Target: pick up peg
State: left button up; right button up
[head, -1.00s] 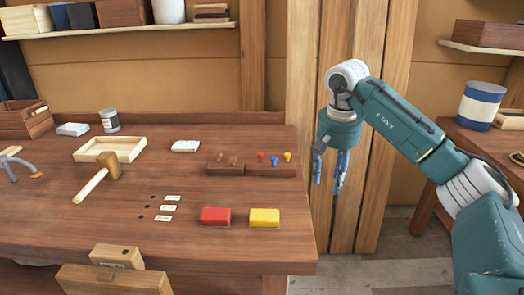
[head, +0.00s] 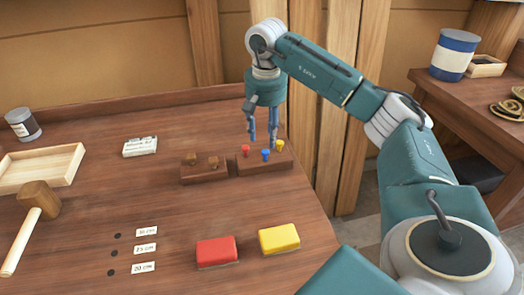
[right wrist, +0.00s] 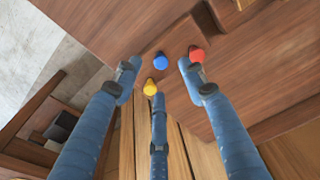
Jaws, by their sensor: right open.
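Three small pegs stand in a wooden block (head: 255,168) near the right edge of the workbench: a red peg (head: 245,149), a blue peg (head: 265,154) and a yellow peg (head: 280,145). My right gripper (head: 262,140) is open, pointing down just above this block. In the right wrist view the blue peg (right wrist: 160,61) shows between and beyond the spread fingers, the yellow peg (right wrist: 149,87) near the middle fingertip, and the red peg (right wrist: 196,53) by the right fingertip. Nothing is between the fingers that I can see held. My left gripper is not in view.
A second block (head: 204,174) with brown pegs sits left of the first. A red block (head: 216,251) and a yellow block (head: 279,239) lie in front, with dark holes and labels (head: 145,249) to their left. A mallet (head: 38,200) and shallow tray (head: 45,168) are farther left.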

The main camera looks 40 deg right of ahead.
aim_at(265, 151)
jog(key=f, duration=0.2)
jog(key=f+p, duration=0.1)
jog(key=f, duration=0.1)
jog(key=w+d+f, duration=0.1)
jog(key=f, duration=0.1)
jog(key=shift+p, duration=0.4)
jog(key=shift+d+f, duration=0.1)
jog(key=shift+f, duration=0.4)
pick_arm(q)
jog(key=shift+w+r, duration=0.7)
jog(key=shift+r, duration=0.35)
pick_arm(e)
jog(key=c, duration=0.8)
